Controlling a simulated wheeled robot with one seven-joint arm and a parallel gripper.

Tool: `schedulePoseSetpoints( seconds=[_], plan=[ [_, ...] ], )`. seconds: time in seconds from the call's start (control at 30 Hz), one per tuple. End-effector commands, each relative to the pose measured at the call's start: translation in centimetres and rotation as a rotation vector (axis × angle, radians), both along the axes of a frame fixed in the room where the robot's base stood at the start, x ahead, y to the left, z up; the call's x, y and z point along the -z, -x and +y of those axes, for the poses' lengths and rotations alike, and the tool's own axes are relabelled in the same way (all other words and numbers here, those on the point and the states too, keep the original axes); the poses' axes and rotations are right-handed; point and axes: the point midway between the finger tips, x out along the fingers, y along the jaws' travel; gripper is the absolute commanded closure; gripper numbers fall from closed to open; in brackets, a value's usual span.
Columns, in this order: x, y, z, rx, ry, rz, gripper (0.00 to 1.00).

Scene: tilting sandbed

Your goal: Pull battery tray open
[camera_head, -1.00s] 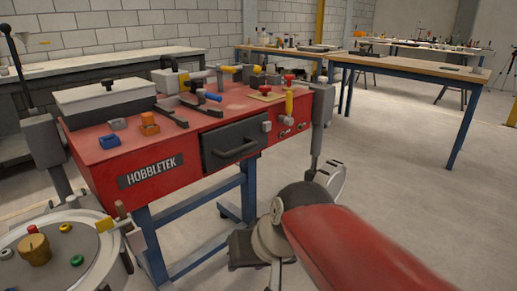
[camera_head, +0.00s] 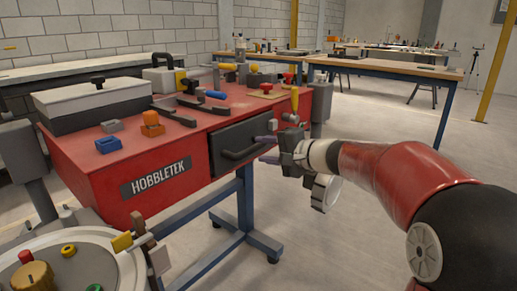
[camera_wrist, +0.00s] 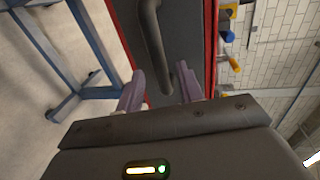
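The battery tray (camera_head: 238,136) is a dark grey drawer front in the red HOBBLETEK cabinet (camera_head: 90,185), flush with its front face as far as I can tell. A dark bar handle (camera_head: 240,155) runs across it. My gripper (camera_head: 268,150) is at the right end of the handle, in front of the drawer. In the wrist view my gripper (camera_wrist: 160,90) has its two purple fingers apart, with the end of the handle (camera_wrist: 152,35) reaching toward the gap between them. I cannot tell whether either finger touches the handle.
Blue and orange blocks (camera_head: 150,124), a grey lidded box (camera_head: 100,100) and tools lie on the cabinet top. A round drum-like unit (camera_head: 85,265) stands at the front left. Blue legs (camera_head: 243,205) support the cabinet. The floor at right is open.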

Motion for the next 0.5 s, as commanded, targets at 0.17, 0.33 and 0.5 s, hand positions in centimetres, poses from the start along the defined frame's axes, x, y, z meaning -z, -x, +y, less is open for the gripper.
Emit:
schedulePoseSetpoints(
  seconds=[0.17, 0.33, 0.5],
  plan=[
    [0.5, -1.6, 2.2, -0.003, 0.0, 0.001, 0.63],
    [0.8, -2.4, 3.1, -0.001, 0.001, 0.0, 0.63],
    [0.9, -2.5, 3.3, 0.0, 0.001, 0.0, 0.63]
  ],
)
